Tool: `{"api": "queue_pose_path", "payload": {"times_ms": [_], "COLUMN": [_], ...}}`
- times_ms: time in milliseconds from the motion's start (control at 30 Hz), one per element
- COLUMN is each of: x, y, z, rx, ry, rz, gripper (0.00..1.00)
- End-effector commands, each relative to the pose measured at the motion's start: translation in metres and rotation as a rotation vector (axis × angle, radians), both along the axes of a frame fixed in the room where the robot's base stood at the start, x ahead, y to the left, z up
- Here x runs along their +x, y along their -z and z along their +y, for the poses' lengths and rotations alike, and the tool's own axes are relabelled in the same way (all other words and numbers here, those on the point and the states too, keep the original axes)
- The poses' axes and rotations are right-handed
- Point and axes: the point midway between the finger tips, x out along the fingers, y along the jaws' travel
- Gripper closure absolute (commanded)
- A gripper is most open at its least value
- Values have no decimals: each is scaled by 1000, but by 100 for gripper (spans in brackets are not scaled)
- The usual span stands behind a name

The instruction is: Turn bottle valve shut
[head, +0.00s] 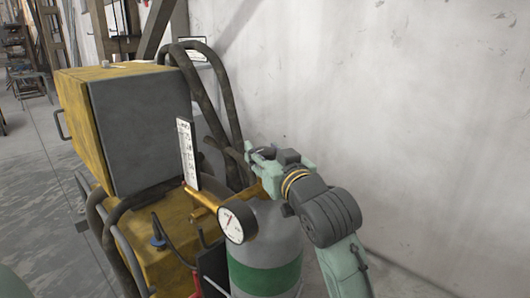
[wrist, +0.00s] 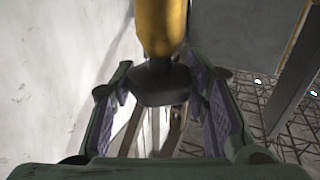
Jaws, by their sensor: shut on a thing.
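The bottle (head: 268,240) is a grey gas cylinder with a green band (head: 265,278), standing upright in the head view. A round white gauge (head: 237,222) and brass fitting (head: 203,200) sit at its upper left. My gripper (head: 262,155) is at the top of the bottle, coming in from the right. In the wrist view my gripper (wrist: 160,95) has its two purple-padded fingers on either side of the dark valve knob (wrist: 160,85), which sits on a yellow stem (wrist: 161,25). It is shut on the knob. In the head view my gripper hides the knob.
A yellow and grey machine cabinet (head: 140,125) stands close on the left, with dark hoses (head: 208,85) looping behind the bottle. A white scale plate (head: 188,152) stands beside it. A pale wall (head: 400,110) lies behind and right. Floor at the far left is open.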

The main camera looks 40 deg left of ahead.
Motion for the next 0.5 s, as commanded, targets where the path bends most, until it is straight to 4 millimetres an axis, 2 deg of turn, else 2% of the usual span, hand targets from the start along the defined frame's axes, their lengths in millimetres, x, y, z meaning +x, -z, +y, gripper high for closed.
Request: {"api": "queue_pose_path", "payload": {"times_ms": [167, 200, 500], "x": [0, 0, 0], "y": [0, 0, 0], "z": [0, 0, 0], "rx": [0, 0, 0], "ry": [-1, -1, -1], "rz": [1, 1, 1], "gripper": [86, 56, 39]}}
